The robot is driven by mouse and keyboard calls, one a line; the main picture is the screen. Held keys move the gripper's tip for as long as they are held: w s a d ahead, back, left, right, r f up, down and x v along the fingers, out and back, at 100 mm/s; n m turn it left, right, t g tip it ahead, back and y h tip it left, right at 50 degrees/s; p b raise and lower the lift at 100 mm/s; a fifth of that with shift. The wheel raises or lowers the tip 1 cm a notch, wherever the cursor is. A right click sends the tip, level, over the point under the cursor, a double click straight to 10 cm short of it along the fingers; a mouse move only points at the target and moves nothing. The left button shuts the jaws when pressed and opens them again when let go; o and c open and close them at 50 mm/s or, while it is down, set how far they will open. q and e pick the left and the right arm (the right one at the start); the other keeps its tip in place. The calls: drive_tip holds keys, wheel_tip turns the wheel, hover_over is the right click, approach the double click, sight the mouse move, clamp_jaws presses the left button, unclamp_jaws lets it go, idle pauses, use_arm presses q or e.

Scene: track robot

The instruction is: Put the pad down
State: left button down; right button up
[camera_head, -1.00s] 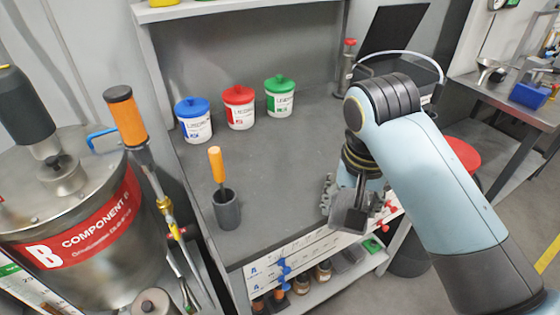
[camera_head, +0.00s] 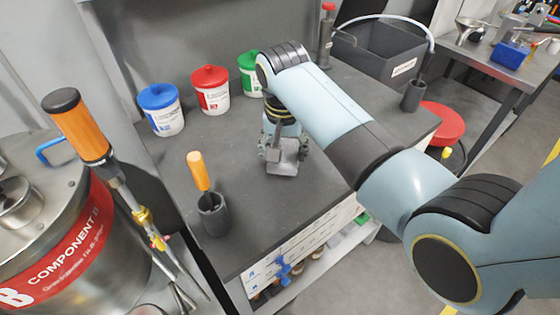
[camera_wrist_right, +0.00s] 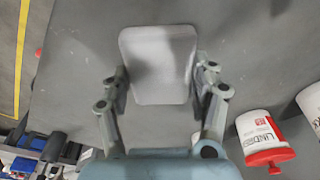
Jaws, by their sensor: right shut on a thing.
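The pad is a flat grey piece with rounded corners. It shows in the head view (camera_head: 283,167) over the grey worktop (camera_head: 240,255), near the middle of the bench and in front of the tubs. My right gripper (camera_head: 283,150) is shut on it. In the right wrist view the pad (camera_wrist_right: 158,75) sits between the two fingers of my right gripper (camera_wrist_right: 160,88), with the worktop behind it. I cannot tell whether the pad touches the worktop. My left gripper is not in view.
Blue (camera_head: 161,110), red (camera_head: 211,92) and green-lidded (camera_head: 249,75) tubs stand behind. A dark cup (camera_head: 213,215) with an orange-handled tool stands front left. A dark bin (camera_head: 385,52) stands back right. Worktop between cup and gripper is clear.

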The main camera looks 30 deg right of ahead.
drive_tip(key=shift+w+a+f, duration=0.1)
drive_tip(key=shift+w+f, duration=0.4)
drive_tip(key=shift+w, duration=0.15)
wheel_tip(320, 180, down, 3)
drive_tip(key=shift+f, duration=0.2)
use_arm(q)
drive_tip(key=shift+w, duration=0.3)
use_arm(e)
drive_tip(key=shift+f, duration=0.25)
drive_tip(key=shift+f, duration=0.15)
drive_tip(key=o, duration=1.3)
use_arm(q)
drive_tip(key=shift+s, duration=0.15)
